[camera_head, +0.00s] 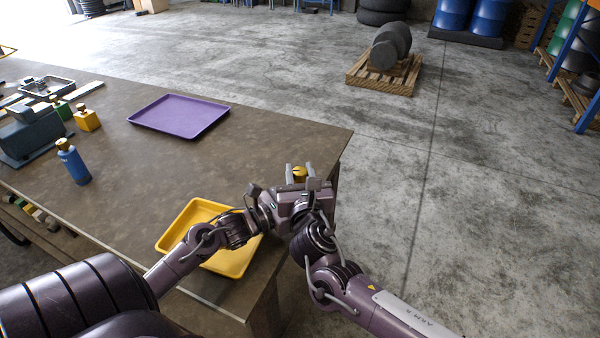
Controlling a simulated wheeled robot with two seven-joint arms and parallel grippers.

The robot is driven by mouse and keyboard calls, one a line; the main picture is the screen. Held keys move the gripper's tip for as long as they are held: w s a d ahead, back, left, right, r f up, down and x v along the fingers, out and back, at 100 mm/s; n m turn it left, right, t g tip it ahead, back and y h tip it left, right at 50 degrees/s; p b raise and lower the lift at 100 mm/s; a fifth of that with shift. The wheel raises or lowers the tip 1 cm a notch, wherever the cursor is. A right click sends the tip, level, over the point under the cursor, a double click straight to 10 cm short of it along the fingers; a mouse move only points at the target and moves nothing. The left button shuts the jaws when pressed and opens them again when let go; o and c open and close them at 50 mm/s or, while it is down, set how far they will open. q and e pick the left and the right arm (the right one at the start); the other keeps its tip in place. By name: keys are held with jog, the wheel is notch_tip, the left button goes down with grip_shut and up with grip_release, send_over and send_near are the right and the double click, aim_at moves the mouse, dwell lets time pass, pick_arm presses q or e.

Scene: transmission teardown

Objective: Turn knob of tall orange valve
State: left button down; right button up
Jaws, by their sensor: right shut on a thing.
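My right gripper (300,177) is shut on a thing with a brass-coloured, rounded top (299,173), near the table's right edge. The body of that thing is hidden by the gripper, so I cannot tell whether it is the tall orange valve. My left gripper (266,200) reaches in from the left, close beside the right one; its jaws are not clear. A yellow-orange valve (87,121) with a brass knob stands upright on the table at the left, away from both grippers. A taller blue valve (74,164) with a brass knob stands near it.
A yellow tray (182,222) lies under my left arm at the table's front right. A purple tray (180,115) lies at the back. A green valve (62,109), a grey-blue block (33,136) and a grey bin (47,88) stand at the left. The middle of the table is clear.

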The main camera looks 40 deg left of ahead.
jog(key=o, duration=1)
jog(key=shift+c, duration=0.2)
jog(key=v, duration=1.2)
jog(key=shift+a, duration=0.1)
